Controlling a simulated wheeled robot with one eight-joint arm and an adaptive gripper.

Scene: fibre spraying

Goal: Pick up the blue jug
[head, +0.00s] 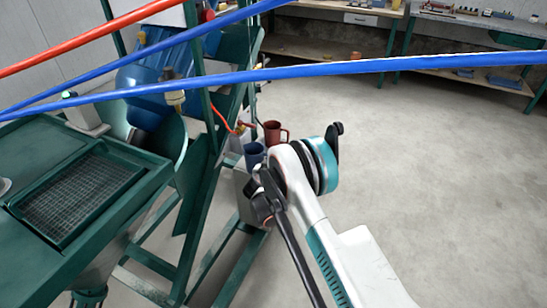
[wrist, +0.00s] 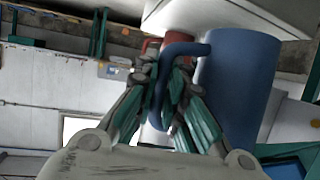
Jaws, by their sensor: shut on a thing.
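The blue jug (head: 254,153) stands beside a red jug (head: 273,131) near the green machine frame. In the wrist view the blue jug (wrist: 240,85) is large at right of centre, with its handle (wrist: 185,48) towards the left. My gripper (wrist: 165,80) is shut on this handle, its green-padded fingers close together around it. The red jug (wrist: 192,38) is partly hidden behind the handle and fingers in the wrist view. In the head view my wrist and arm hide the fingers and the jug's lower part.
Blue pipes (head: 320,70) and a red pipe (head: 90,35) cross the head view in front. A green machine with a mesh tray (head: 75,198) stands at left. Workbenches (head: 345,15) line the back. The floor (head: 430,170) at right is clear.

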